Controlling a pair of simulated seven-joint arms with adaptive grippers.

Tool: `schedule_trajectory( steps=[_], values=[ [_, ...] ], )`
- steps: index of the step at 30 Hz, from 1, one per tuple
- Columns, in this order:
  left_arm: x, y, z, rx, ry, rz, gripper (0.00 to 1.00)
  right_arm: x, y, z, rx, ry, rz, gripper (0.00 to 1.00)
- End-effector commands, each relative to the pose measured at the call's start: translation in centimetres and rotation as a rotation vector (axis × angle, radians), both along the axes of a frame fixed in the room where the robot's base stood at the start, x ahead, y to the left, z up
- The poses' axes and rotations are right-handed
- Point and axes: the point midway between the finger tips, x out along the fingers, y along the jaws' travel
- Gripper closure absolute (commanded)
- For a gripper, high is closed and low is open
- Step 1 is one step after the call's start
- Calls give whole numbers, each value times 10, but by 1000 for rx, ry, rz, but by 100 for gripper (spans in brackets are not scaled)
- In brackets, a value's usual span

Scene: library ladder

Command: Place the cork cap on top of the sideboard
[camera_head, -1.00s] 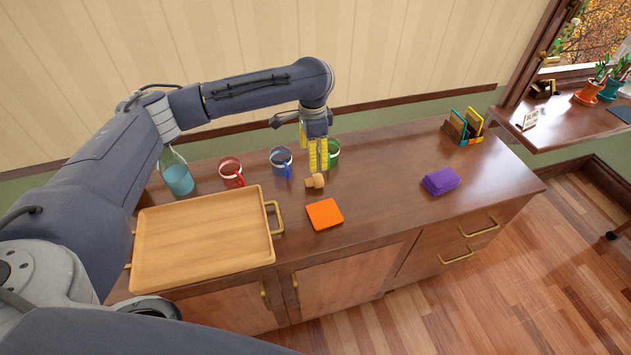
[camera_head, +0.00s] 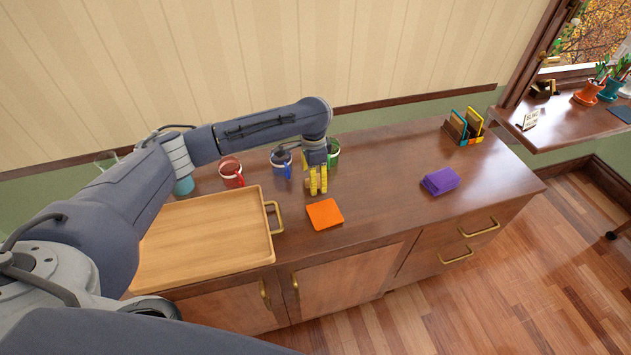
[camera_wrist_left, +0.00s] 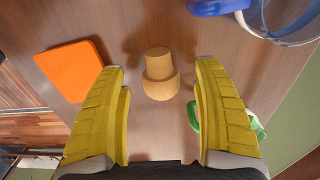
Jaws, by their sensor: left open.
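The cork cap (camera_wrist_left: 160,74) lies on the wooden top of the sideboard (camera_head: 385,180), showing clearly in the left wrist view. In the head view, only a small part of the cap shows beside the yellow fingers. My left gripper (camera_head: 318,192) is low over the sideboard at the cap. In the left wrist view, the open yellow fingers (camera_wrist_left: 160,85) are on either side of the cap, with visible gaps, and do not grip it. My right gripper is not in view.
An orange square (camera_head: 325,214) lies just in front of the cap.

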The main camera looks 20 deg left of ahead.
Motion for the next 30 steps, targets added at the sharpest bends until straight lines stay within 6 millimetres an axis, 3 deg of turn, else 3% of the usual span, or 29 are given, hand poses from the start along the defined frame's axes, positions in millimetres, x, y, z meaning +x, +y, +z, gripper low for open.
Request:
schedule_trajectory(
  steps=[13, 24, 30],
  values=[
    [0, 0, -10, 1, -1, 0, 33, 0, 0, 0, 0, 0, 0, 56],
    [0, 0, -10, 1, -1, 0, 76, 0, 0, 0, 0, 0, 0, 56],
    [0, 1, -10, 1, 0, 0, 83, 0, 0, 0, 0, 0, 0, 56]
  ],
)
